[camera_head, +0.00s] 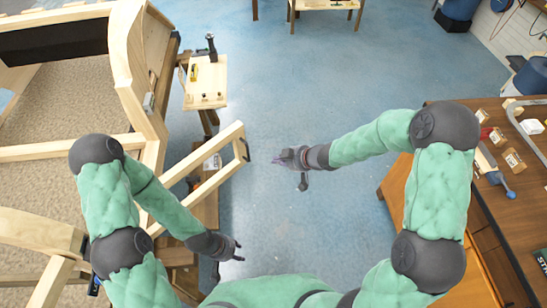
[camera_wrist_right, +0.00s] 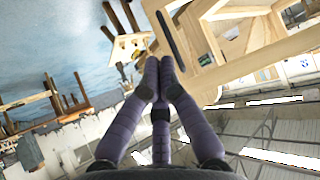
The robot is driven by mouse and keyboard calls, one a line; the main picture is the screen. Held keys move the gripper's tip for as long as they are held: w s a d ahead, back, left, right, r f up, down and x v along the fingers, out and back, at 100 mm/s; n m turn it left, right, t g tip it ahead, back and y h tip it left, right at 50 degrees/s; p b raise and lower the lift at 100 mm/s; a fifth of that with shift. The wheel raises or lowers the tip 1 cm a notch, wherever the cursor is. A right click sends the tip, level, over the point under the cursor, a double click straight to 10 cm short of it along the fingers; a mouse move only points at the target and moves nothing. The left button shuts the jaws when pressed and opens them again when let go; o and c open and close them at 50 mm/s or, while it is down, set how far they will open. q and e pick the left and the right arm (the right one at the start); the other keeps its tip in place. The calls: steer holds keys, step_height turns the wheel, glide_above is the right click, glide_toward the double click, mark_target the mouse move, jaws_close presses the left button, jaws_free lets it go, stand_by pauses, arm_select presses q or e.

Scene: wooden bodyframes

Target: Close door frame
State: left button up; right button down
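The door frame (camera_head: 205,160) is a light wooden frame standing swung out from the large wooden bodyframe (camera_head: 130,70) at the left. A black handle (camera_head: 246,150) is on its free end. In the right wrist view the door frame (camera_wrist_right: 235,75) is at the upper right, with the black handle (camera_wrist_right: 166,34) just above the fingertips. My right gripper (camera_head: 276,160) is right of the handle, apart from it in the head view. Its fingers (camera_wrist_right: 159,65) are together with nothing seen between them. My left gripper (camera_head: 241,252) is below the door frame, with fingers apart and empty.
A small wooden table (camera_head: 207,80) with tools stands behind the door frame. A brown workbench (camera_head: 500,190) with boxes and tools is at the right. Another table (camera_head: 325,4) is at the back. Blue floor (camera_head: 330,90) between them is clear.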

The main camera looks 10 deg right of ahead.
mark_target(249, 157)
steer(key=shift+w+a+r+b+x, duration=0.25)
steer(key=shift+r+b+x, duration=0.15)
steer(key=shift+x, duration=1.45)
steer(key=shift+w+a+r+b+x, duration=0.2)
steer(key=shift+b+x, duration=0.25)
steer(key=shift+x, duration=1.45)
steer(key=shift+w+a+r+b+x, duration=0.2)
steer(key=shift+r+b+x, duration=0.25)
steer(key=shift+x, duration=1.4)
